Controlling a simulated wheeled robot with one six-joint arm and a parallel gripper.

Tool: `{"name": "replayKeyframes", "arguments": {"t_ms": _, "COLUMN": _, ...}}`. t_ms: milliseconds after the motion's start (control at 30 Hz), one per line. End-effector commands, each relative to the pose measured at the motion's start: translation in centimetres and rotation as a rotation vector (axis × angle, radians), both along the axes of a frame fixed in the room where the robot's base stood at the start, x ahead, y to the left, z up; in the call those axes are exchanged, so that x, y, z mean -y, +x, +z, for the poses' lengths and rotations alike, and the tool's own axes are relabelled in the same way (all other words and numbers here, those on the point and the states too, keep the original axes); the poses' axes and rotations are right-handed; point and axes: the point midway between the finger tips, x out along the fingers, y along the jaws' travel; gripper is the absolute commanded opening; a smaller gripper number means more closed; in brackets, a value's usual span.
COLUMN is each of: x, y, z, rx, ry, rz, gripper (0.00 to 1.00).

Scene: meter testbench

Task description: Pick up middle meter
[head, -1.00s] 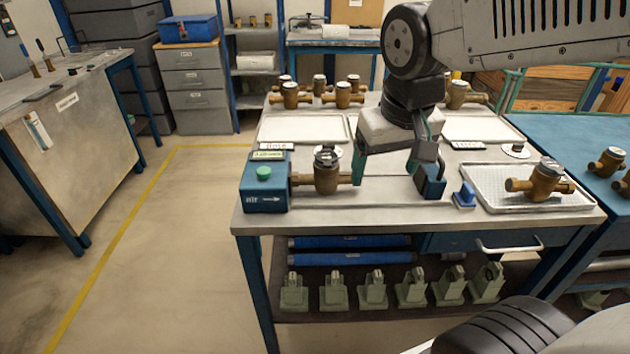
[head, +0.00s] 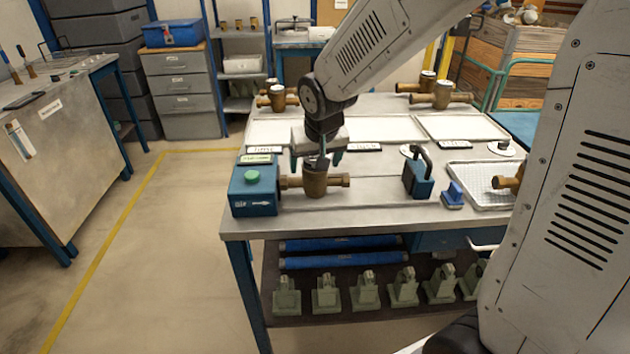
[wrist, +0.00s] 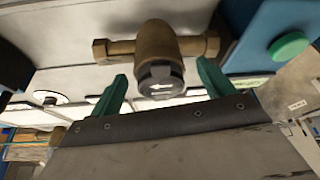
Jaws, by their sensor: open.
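The middle meter is a brass meter (head: 316,184) with a dark round top. It stands upright on the bench, between the blue unit with the green button (head: 254,188) and the blue clamp with a dark handle (head: 419,176). Its left end meets or nearly meets the blue unit; its right end is clear of the clamp. My gripper (head: 316,160) is open above the meter, fingers pointing down on either side of its top. In the wrist view, the meter (wrist: 158,50) shows between the green fingers, with its arrow-marked top facing the camera. Finger contact is not visible.
White trays (head: 459,128) lie behind the meter, with several brass meters (head: 441,95) at the back. A small blue block (head: 453,194) and a grid tray (head: 467,172) are on the right. My arm hides part of the right side.

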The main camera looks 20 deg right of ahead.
Motion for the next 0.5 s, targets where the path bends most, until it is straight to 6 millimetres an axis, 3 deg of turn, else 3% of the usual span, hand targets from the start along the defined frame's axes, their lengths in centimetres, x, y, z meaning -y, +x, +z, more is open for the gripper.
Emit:
{"name": "replayKeyframes", "arguments": {"t_ms": 100, "x": 0.08, "y": 0.43, "z": -1.13, "rx": -0.001, "ry": 0.0, "rz": -0.001, "gripper": 0.81}}
{"name": "replayKeyframes", "arguments": {"t_ms": 367, "x": 0.07, "y": 0.54, "z": -1.32, "rx": 0.001, "ry": 0.0, "rz": -0.001, "gripper": 0.81}}
{"name": "replayKeyframes", "arguments": {"t_ms": 500, "x": 0.07, "y": 0.53, "z": -1.31, "rx": 0.001, "ry": 0.0, "rz": -0.001, "gripper": 0.42}}
